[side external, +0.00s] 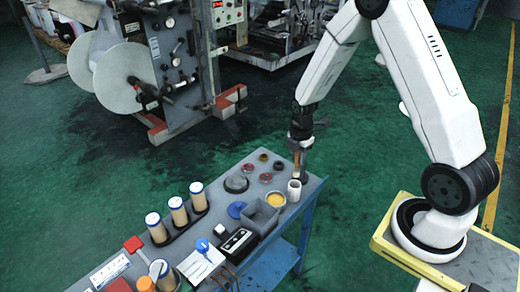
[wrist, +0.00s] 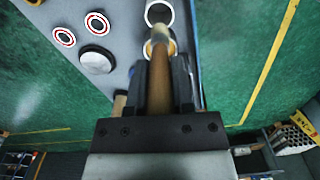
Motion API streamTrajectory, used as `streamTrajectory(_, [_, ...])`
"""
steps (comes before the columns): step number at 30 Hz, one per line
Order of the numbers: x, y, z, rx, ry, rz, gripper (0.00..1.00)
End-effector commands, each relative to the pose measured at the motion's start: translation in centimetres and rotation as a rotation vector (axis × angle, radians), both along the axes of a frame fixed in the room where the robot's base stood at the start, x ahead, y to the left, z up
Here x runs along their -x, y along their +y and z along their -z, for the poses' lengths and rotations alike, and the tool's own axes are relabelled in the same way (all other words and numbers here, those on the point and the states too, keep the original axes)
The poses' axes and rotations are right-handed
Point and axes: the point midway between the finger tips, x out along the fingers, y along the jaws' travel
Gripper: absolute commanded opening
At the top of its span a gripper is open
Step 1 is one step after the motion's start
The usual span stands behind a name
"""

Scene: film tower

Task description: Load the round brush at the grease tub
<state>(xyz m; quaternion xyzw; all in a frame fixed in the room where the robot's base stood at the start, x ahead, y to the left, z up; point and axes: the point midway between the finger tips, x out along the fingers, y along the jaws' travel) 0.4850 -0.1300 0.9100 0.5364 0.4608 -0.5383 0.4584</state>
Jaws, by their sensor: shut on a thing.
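My gripper (side external: 301,150) is shut on the wooden handle of a round brush (side external: 297,164) above the far right end of the grey bench. In the wrist view the brush (wrist: 161,85) stands between the dark jaws (wrist: 160,88) and points away from the camera. A white cup (side external: 294,190) is just below the brush in the side view. I cannot tell whether the brush tip is inside it. The grease tub (side external: 276,199), with a yellow filling, sits just left of the cup.
The bench (side external: 222,193) also holds a grey bin (side external: 262,217), a blue disc (side external: 236,210), a black box (side external: 238,244) and several capped cylinders (side external: 178,211). A grey dome (side external: 236,184) and red-ringed discs (side external: 265,178) lie further back. Green floor (side external: 350,215) is open at the right.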

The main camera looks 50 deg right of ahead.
Motion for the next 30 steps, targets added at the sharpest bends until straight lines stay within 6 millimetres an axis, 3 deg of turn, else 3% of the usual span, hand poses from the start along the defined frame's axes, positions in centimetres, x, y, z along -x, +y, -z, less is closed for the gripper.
streamTrajectory(11, [-0.2,0.6,0.0,0.000,-0.001,-0.002,0.00])
streamTrajectory(24, [-1.8,6.5,0.0,0.002,-0.003,-0.004,0.00])
streamTrajectory(30, [-2.0,7.5,0.0,0.003,-0.004,-0.001,0.00])
